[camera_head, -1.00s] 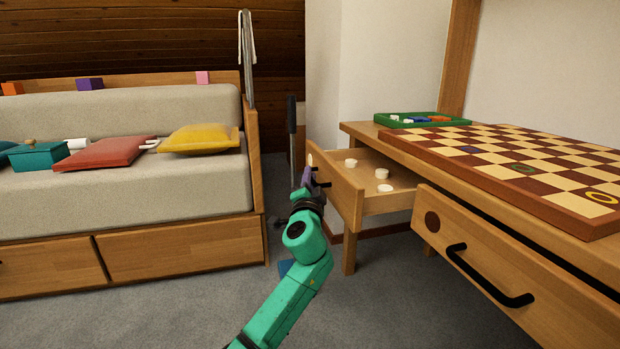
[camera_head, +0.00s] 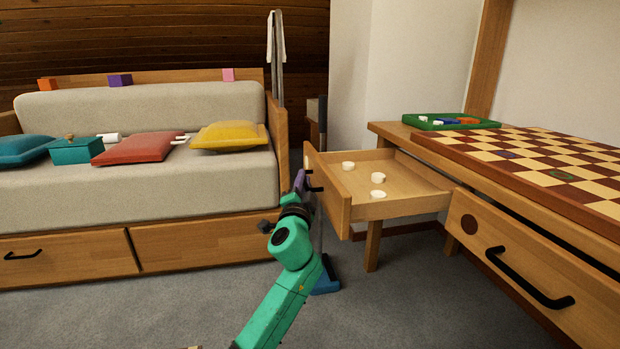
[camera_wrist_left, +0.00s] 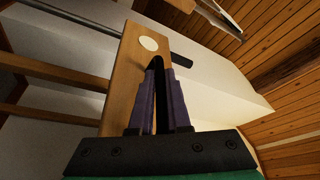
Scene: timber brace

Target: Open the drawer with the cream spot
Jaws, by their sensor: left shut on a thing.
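The drawer with the cream spot (camera_head: 395,192) is pulled well out of the table in the head view, with several white checkers pieces (camera_head: 378,178) inside. Its front also shows in the left wrist view (camera_wrist_left: 125,62), with the round cream spot (camera_wrist_left: 149,44) near one end. My left gripper (camera_head: 301,182) is at the outer face of that front. Its purple fingers (camera_wrist_left: 158,95) are shut on the dark drawer handle, mostly hidden between them. My right gripper is not in view.
A second drawer with a dark brown spot (camera_head: 540,270) is closed at right. A checkerboard (camera_head: 530,160) and a green tray (camera_head: 436,122) lie on the table. A sofa with cushions (camera_head: 140,175) stands at left. Grey carpet (camera_head: 420,310) is clear in front.

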